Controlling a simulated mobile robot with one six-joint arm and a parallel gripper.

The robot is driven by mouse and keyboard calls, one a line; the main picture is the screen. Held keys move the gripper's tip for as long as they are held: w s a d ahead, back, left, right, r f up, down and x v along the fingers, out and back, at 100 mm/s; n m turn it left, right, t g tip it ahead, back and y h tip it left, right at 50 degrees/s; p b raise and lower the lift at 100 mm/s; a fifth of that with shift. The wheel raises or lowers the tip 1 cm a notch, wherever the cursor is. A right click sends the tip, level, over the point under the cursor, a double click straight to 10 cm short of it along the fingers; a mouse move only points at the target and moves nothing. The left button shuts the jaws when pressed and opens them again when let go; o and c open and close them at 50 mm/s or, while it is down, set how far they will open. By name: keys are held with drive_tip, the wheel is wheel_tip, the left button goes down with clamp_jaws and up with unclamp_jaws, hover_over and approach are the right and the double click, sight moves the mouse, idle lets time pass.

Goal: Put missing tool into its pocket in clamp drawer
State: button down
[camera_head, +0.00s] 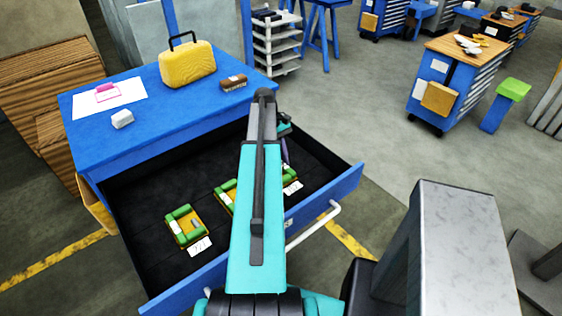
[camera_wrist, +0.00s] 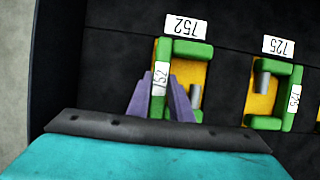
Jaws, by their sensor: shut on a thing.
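In the wrist view, my gripper (camera_wrist: 166,85) has its purple fingers shut on the tagged bar of a green C-shaped clamp (camera_wrist: 187,48) marked 752. The clamp lies over a yellow-floored pocket beside a drawer label (camera_wrist: 186,27) that also reads 752. In the head view, one purple finger (camera_head: 285,150) shows at the drawer's right end, and my arm hides most of the gripper. The open black-lined drawer (camera_head: 150,190) extends from a blue bench.
A green clamp tagged 725 (camera_wrist: 292,120) sits in the neighbouring pocket. Another clamp (camera_head: 184,226) lies in the drawer's left part. The bench top (camera_head: 85,130) holds a yellow case (camera_head: 187,65), a brown block (camera_head: 233,83) and a white block (camera_head: 122,119). A wheeled cabinet (camera_head: 455,85) stands at right.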

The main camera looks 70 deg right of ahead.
drive_tip(key=c, duration=1.5)
unclamp_jaws()
drive_tip(key=shift+b+v, duration=0.35)
drive_tip(key=shift+v, duration=6.55)
drive_tip(key=shift+w, duration=0.1)
